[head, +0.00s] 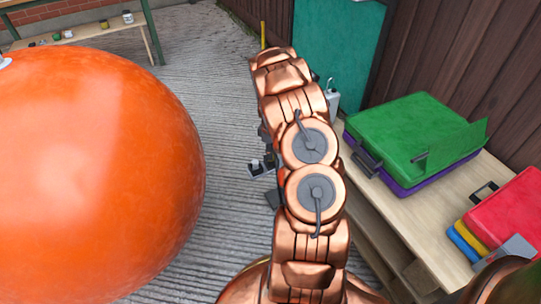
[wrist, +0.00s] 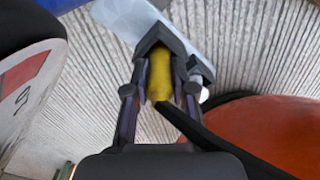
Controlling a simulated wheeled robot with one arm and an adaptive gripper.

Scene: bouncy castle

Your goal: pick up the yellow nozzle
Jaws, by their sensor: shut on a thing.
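The yellow nozzle (wrist: 160,76) shows in the wrist view, lying lengthwise between the dark fingers of my gripper (wrist: 161,92). My gripper is shut on it, with one finger on each side. The fingers and a dark strip cover parts of the nozzle's edges and its near end. In the head view my copper-coloured arm blocks most of the middle, and I cannot make out the nozzle or the fingers clearly there.
A big orange ball (head: 95,165) fills the left; it also shows in the wrist view (wrist: 265,135). Green (head: 415,130) and red (head: 510,210) cases lie on a wooden bench (head: 425,215) at right. A table (head: 95,28) stands at the back. Grooved grey floor (head: 215,90) is open between.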

